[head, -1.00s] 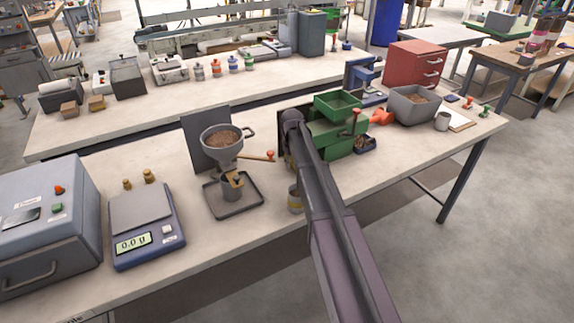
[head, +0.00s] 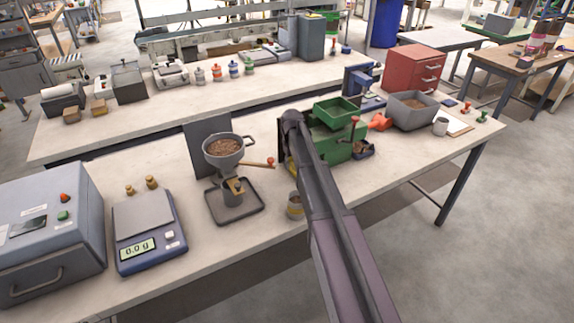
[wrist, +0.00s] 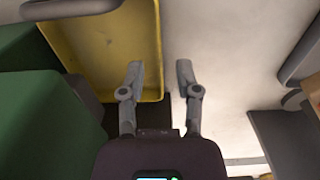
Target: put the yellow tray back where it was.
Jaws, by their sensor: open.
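The yellow tray (wrist: 100,45) lies at the upper left of the wrist view, with its right wall running toward me. My gripper (wrist: 160,68) is open, its two fingers apart. In the picture the left finger overlaps the tray and the right finger shows over the pale bench top, so the tray's right wall appears between them. Nothing is gripped. I cannot tell how far the fingertips are above the wall.
The green machine's side (wrist: 45,125) is close on the left in the wrist view. A grey panel (wrist: 283,140) stands at the right. In the head view, a funnel stand (head: 224,155) and a small can (head: 295,205) stand left of my arm. A grey bin (head: 412,112) is farther right.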

